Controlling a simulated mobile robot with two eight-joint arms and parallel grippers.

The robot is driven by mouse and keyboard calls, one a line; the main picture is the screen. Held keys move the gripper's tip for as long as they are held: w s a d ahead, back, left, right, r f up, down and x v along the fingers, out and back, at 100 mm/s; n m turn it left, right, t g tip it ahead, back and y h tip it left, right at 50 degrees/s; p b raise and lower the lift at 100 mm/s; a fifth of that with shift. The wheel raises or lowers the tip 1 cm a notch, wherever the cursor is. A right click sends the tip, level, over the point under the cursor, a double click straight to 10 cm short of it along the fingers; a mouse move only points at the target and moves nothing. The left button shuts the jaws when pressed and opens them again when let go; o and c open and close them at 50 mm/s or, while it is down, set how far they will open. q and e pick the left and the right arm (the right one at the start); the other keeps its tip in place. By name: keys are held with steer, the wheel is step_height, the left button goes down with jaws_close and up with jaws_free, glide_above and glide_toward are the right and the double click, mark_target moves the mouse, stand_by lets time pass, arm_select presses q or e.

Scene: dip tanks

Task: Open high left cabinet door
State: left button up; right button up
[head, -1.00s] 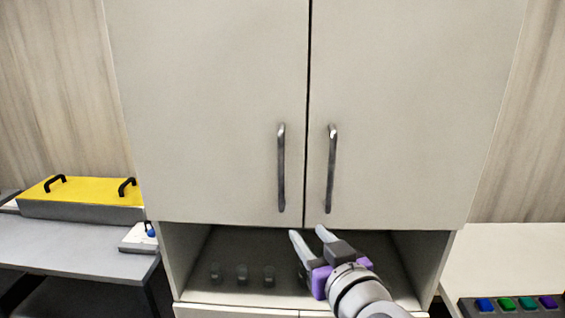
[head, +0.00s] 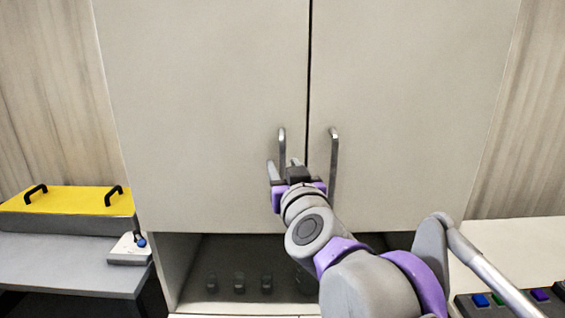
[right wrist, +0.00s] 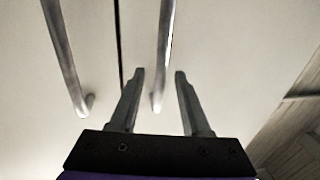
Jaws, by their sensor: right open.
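The high left cabinet door (head: 200,110) is shut, flush with the right door (head: 420,110) along a dark seam. Its vertical metal bar handle (head: 282,142) stands near the seam; its lower part is hidden behind my right gripper. My right gripper (head: 284,165) is open in front of this handle, with one finger on each side of it in the head view. In the right wrist view the fingers (right wrist: 159,72) also lie on both sides of a handle bar (right wrist: 165,45). I cannot tell whether they touch it. My left gripper is not in view.
The right door's handle (head: 333,165) is close beside my gripper. Below the doors is an open shelf with several small dark objects (head: 239,282). A yellow-lidded box (head: 70,201) stands on the left counter, and a panel of coloured buttons (head: 510,302) is at lower right.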

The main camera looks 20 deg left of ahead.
steer(key=shift+x, duration=0.9)
steer(key=shift+c, duration=0.2)
jaws_close()
stand_by(0.7)
